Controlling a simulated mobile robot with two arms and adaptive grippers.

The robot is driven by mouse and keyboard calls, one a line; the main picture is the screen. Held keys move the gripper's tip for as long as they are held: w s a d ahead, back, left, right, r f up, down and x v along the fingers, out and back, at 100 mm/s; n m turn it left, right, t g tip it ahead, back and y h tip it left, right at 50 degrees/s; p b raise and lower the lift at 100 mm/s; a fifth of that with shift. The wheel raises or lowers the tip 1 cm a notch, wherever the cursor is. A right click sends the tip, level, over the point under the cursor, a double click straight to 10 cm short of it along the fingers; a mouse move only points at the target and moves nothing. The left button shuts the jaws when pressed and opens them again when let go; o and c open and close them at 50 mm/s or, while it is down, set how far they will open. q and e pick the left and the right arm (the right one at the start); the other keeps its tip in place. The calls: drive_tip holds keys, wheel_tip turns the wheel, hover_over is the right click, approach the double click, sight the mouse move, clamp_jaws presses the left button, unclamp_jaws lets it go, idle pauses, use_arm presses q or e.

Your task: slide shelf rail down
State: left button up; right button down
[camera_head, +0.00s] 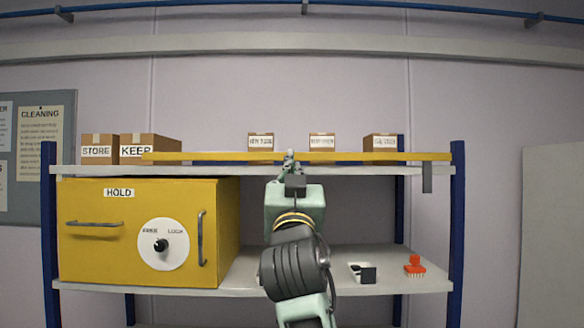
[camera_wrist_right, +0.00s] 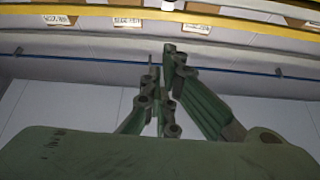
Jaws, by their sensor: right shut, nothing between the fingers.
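The yellow shelf rail (camera_head: 220,157) runs level along the front of the upper shelf (camera_head: 340,170), in front of the small cartons. In the right wrist view the rail (camera_wrist_right: 240,20) crosses the top of the picture. My right gripper (camera_head: 290,156) points up at the rail near its middle. Its fingers are shut and empty; in the wrist view the fingertips (camera_wrist_right: 171,50) appear just short of the rail. I cannot tell whether they touch it. My left gripper is not in view.
Cartons marked STORE (camera_head: 97,150) and KEEP (camera_head: 150,147) and several small boxes (camera_head: 322,142) stand on the upper shelf. A yellow HOLD cabinet (camera_head: 85,250) fills the lower left. A red item (camera_head: 415,266) and a black-and-white item (camera_head: 362,272) lie on the lower shelf.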

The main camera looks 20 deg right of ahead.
drive_tip(key=p+x, duration=0.6)
drive_tip(key=x, duration=0.4)
use_arm(q)
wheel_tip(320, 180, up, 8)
drive_tip(key=p, duration=0.1)
use_arm(e)
wheel_tip(320, 180, down, 4)
drive_tip(key=shift+f, duration=0.2)
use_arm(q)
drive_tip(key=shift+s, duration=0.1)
